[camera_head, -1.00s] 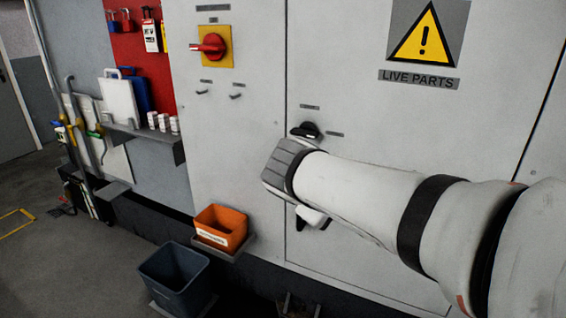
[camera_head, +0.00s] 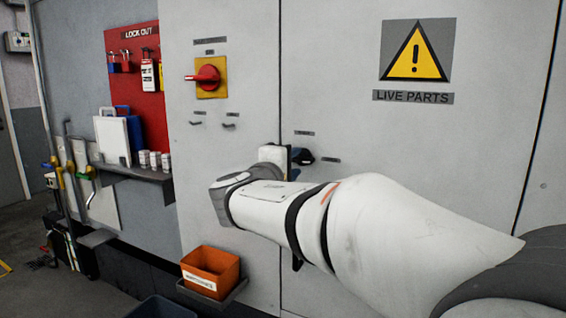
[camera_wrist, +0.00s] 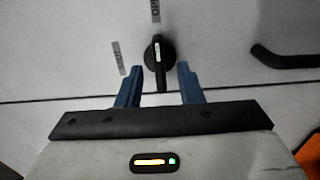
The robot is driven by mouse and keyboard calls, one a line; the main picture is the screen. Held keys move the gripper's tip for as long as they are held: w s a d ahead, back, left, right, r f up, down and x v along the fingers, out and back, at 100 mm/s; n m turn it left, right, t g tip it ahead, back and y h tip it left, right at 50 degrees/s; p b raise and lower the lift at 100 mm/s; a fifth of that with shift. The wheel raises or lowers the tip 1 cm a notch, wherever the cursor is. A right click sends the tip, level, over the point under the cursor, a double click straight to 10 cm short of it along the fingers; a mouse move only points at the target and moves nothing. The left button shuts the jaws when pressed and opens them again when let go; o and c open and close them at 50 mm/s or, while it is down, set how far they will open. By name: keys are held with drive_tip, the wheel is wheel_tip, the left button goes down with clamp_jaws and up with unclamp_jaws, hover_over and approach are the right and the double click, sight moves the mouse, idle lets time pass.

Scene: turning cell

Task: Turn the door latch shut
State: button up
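The door latch (camera_wrist: 159,50) is a black knob with a white mark line on the pale cabinet door. In the wrist view its long grip runs up and down the picture, roughly in line with the upper label (camera_wrist: 155,10). A second label (camera_wrist: 118,57) lies to its left. My gripper (camera_wrist: 160,68) is open, with one blue finger on each side of the grip's lower end. A small gap shows on both sides; depth is hard to tell. In the head view the latch (camera_head: 304,156) shows just right of my gripper, partly hidden by it.
A black door handle (camera_wrist: 283,60) is close by in the wrist view. A red rotary switch (camera_head: 207,77) and small hooks (camera_head: 229,125) are up and left. An orange bin (camera_head: 211,270) stands below. The door around the latch is flat.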

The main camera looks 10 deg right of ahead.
drive_tip(key=shift+w+d, duration=0.4)
drive_tip(key=shift+w, duration=0.15)
clamp_jaws()
